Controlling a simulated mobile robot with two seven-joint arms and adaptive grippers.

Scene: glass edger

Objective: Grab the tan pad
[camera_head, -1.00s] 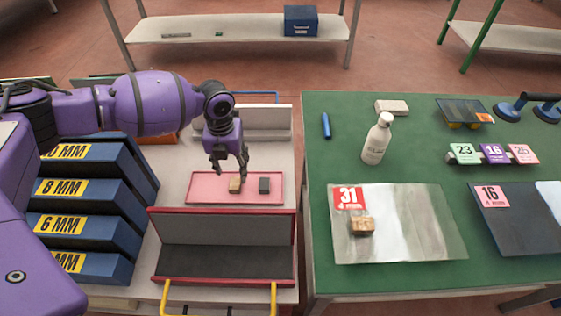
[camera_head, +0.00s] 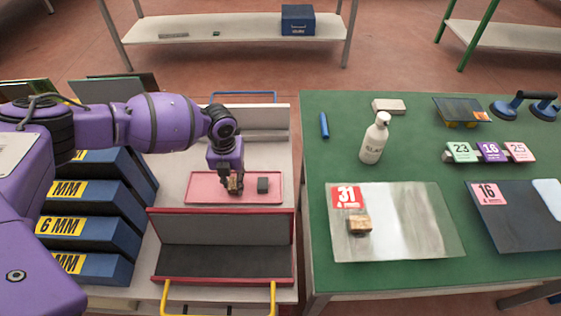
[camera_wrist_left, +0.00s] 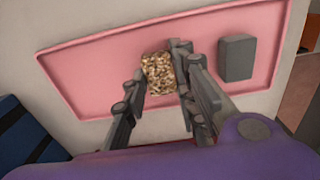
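The tan pad (camera_head: 240,184), speckled in the left wrist view (camera_wrist_left: 158,73), lies on the pink tray (camera_head: 205,188). My left gripper (camera_head: 234,188) is down at the tray, with one finger on each side of the pad. In the left wrist view its fingertips (camera_wrist_left: 160,65) are spread and very close to the pad's sides; firm contact cannot be made out. In the head view the gripper hides part of the pad. My right gripper is not in view.
A dark grey block (camera_head: 263,185) lies on the tray just right of the pad. A red-edged open case (camera_head: 222,281) stands in front and blue labelled racks (camera_head: 85,225) at the left. A green table (camera_head: 420,160) stands at the right.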

